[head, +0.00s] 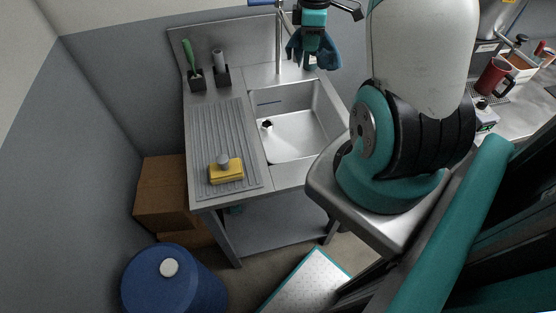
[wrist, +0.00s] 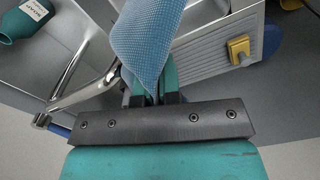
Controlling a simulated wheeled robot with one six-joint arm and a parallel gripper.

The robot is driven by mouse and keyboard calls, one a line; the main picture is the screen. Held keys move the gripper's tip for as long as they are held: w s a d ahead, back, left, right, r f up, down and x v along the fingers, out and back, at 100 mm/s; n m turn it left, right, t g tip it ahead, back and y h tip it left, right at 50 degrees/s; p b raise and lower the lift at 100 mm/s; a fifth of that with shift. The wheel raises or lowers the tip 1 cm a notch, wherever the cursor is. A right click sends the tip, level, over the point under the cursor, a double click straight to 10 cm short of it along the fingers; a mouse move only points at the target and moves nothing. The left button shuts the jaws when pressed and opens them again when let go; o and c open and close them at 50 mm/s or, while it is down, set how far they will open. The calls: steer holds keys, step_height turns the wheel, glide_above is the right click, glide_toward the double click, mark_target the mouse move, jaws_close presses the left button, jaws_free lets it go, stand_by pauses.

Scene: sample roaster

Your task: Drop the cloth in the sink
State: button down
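My gripper (head: 313,32) is shut on a blue cloth (head: 326,52), which hangs from its fingers. In the wrist view the cloth (wrist: 150,40) rises from between my fingertips (wrist: 152,88) and covers part of the view below. The steel sink (head: 300,135) has an empty-looking basin with a small dark-and-white item at its left side. In the head view my gripper and the cloth appear above the sink's back edge, right of the tap (head: 279,45). The tap also shows in the wrist view (wrist: 82,80), left of the cloth.
A blue barrel (head: 175,285) and cardboard boxes (head: 165,190) are on the floor at left.

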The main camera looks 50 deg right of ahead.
steer(key=shift+f+b, duration=0.3)
steer(key=shift+f, duration=0.55)
jaws_free()
steer(key=shift+r, duration=0.1)
step_height(320, 180, up, 5)
steer(key=p, duration=0.4)
steer(key=shift+r, duration=0.2)
step_height(320, 180, up, 17)
steer(key=b, duration=0.3)
steer(key=shift+r, duration=0.2)
